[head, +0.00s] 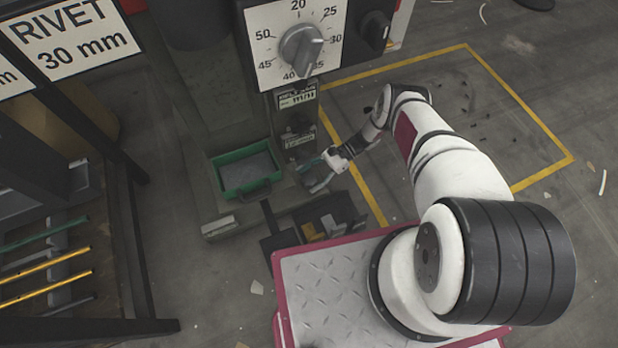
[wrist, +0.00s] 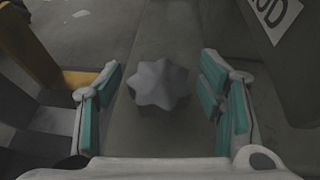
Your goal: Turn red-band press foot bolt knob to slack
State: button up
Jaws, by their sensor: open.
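A grey star-shaped knob (wrist: 158,84) shows in the middle of the wrist view, on a grey press surface. My gripper (wrist: 160,100) is open, with one teal-padded finger on each side of the knob and a gap on both sides. In the head view my gripper (head: 316,174) is at the lower front of the press (head: 212,100), right of the green tray. The knob cannot be made out clearly there.
A green tray (head: 223,160) sits on the press base. A dial (head: 302,48) and a black knob (head: 375,28) are above. Small bins (head: 318,227) stand below my gripper. A dark rack (head: 130,230) with coloured rods is at left.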

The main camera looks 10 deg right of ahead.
jog(key=v, duration=1.1)
jog(key=shift+d, duration=0.25)
jog(key=shift+r, duration=0.15)
